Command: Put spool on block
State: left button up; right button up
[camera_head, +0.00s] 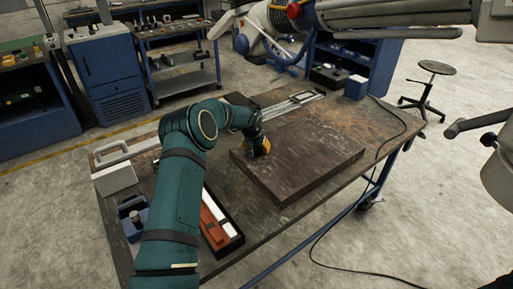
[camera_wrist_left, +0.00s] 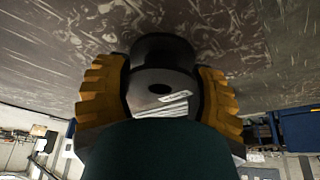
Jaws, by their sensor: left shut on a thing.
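The block is a wide, dark, scuffed slab (camera_head: 310,160) lying on the worktable; its surface also fills the upper part of the left wrist view (camera_wrist_left: 250,30). My left gripper (camera_head: 260,147), with yellow-orange fingers, is at the left part of the slab. In the left wrist view its fingers (camera_wrist_left: 163,100) are shut on a dark round spool (camera_wrist_left: 150,80) with a hole in its middle and a pale striped patch. The spool is hidden by the gripper in the head view. I cannot tell whether it touches the slab. My right gripper is out of view.
The worktable (camera_head: 335,205) has a black tray (camera_head: 225,243) with red-brown and white pieces, a blue holder (camera_head: 132,217), a grey box (camera_head: 115,178) and a small blue box (camera_head: 356,87) at its far end. A black cable (camera_head: 400,137) crosses the right edge. A stool (camera_head: 436,68) stands beyond.

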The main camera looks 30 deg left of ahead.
pick_arm(q)
jog(key=shift+f, duration=0.1)
jog(key=o, duration=1.3)
jog(key=shift+r, duration=0.4)
jog(key=p+v, duration=0.1)
jog(key=v, duration=1)
jog(key=shift+s+d+r, duration=0.1)
jog(key=shift+s+r, duration=0.05)
jog(key=shift+s, duration=0.15)
